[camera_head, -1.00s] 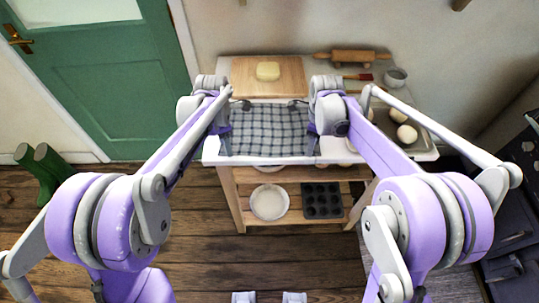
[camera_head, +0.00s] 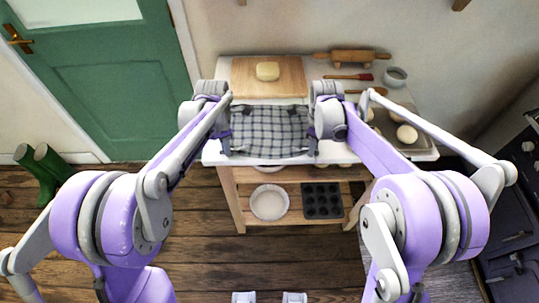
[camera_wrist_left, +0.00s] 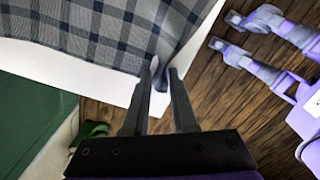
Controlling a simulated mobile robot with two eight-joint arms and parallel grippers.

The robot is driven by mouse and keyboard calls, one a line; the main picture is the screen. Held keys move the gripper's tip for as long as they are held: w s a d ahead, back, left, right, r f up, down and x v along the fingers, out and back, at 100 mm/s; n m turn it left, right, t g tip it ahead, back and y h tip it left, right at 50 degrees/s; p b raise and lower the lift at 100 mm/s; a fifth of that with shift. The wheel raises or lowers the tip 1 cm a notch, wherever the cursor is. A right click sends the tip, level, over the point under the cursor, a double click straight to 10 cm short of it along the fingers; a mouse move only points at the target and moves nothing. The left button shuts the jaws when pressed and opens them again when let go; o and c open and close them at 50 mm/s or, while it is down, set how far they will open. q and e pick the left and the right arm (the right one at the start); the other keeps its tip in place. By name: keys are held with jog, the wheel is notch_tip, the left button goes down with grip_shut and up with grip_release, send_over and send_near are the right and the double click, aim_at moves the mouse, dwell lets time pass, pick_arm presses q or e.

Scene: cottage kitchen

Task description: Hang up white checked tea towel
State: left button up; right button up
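The white and dark checked tea towel (camera_head: 268,130) lies over the front middle of the white worktop, between my two grippers. Its front edge bows, and its front corners are drawn up toward the grippers. My left gripper (camera_head: 224,146) is at the towel's front left corner. In the left wrist view the towel (camera_wrist_left: 95,35) runs down to my left fingertips (camera_wrist_left: 164,76), which are closed on its corner just over the worktop's edge. My right gripper (camera_head: 317,146) is at the front right corner, which lifts with it; its fingertips are mostly hidden by the arm.
A rolling pin (camera_head: 350,56), a small bowl (camera_head: 396,76) and a tray of dough balls (camera_head: 425,145) are to the right. No hook or rail is clearly visible.

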pick_arm(q)
jog(key=shift+s, duration=0.1)
grip_shut()
pick_arm(e)
grip_shut()
jog(key=shift+s, duration=0.1)
